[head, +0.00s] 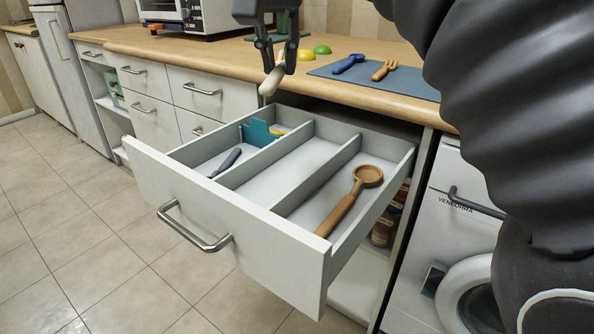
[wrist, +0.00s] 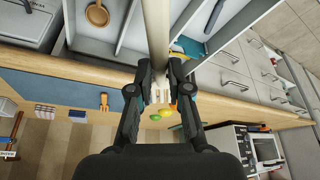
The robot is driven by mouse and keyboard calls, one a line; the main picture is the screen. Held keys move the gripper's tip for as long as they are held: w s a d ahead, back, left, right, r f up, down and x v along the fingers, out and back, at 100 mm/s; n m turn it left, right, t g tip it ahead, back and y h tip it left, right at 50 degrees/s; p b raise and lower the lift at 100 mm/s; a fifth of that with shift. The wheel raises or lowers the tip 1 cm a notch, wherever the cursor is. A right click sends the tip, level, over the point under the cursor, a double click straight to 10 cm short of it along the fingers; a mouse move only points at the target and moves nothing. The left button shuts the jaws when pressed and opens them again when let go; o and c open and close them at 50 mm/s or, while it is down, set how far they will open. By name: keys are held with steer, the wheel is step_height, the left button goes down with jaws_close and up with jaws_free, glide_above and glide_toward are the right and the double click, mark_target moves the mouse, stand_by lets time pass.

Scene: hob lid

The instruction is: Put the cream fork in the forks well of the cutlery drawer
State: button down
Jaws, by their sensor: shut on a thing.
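My gripper (head: 278,68) is shut on the cream fork (head: 271,79), above the back edge of the open drawer. The fork's handle hangs down toward the drawer, tilted to the lower left. In the wrist view, my gripper (wrist: 160,82) grips the cream fork (wrist: 157,35), whose handle runs up out of frame; the fingers partly hide its head. The cutlery drawer (head: 232,216) is pulled out and has three long wells. The left well holds a dark blue-handled piece (head: 226,163) and a teal thing (head: 258,133). The middle well (head: 290,167) is empty. The right well holds a brown spoon (head: 350,199).
On the wooden counter (head: 225,52) behind lie a blue mat (head: 417,82) with a blue spoon (head: 348,64) and an orange fork (head: 384,69), plus yellow and green domes (head: 321,50). A washing machine (head: 462,240) stands right of the drawer. The floor in front is clear.

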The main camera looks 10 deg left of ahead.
steer(key=w+a+f+m+h+b, duration=0.1)
steer(key=w+f+m+h+b, duration=0.3)
steer(key=w+f, duration=0.7)
steer(key=m+y+b, duration=0.2)
glide_above(295, 174)
steer(key=s, duration=0.1)
steer(key=f, duration=0.8)
steer(key=shift+a+f, duration=0.3)
steer(key=shift+f, duration=0.05)
steer(key=shift+f+b, duration=0.3)
steer(key=shift+f, duration=1.8)
steer(key=shift+f, duration=0.15)
steer(key=c, duration=1.1)
jaws_free()
steer(key=p+v, duration=0.3)
steer(key=v, duration=0.9)
steer(key=shift+a+r, duration=0.2)
steer(key=shift+r, duration=0.05)
steer(key=shift+w, duration=0.1)
